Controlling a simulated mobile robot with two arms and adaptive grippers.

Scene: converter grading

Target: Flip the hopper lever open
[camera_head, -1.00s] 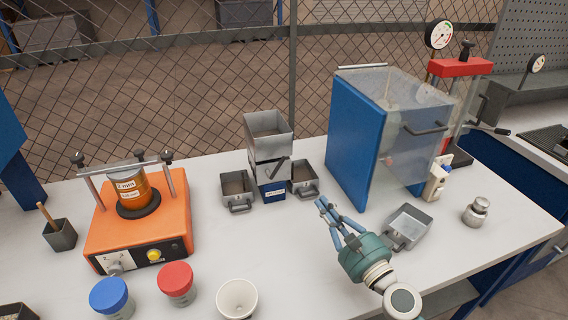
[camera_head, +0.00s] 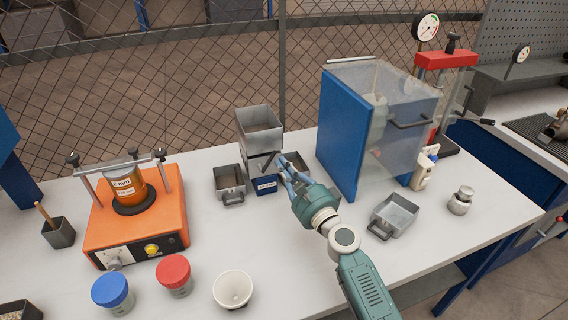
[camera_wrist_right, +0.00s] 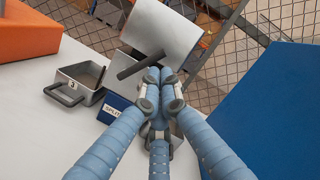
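The grey metal hopper (camera_head: 259,130) sits on top of the splitter (camera_head: 264,184), which has a blue label plate. In the right wrist view the hopper (camera_wrist_right: 166,32) is at the top and its dark lever (camera_wrist_right: 140,65) slants up to the right across its lower part. My right gripper (camera_head: 281,162) is at the splitter's front right. Its fingertips (camera_wrist_right: 160,76) are drawn together just below the lever's upper end; I cannot tell whether they touch it. No object shows between them. My left gripper is not in view.
Metal pans flank the splitter, left (camera_head: 230,181) and right (camera_head: 297,163). A loose pan (camera_head: 396,214) lies near my right arm. An orange shaker (camera_head: 110,230) is at left.

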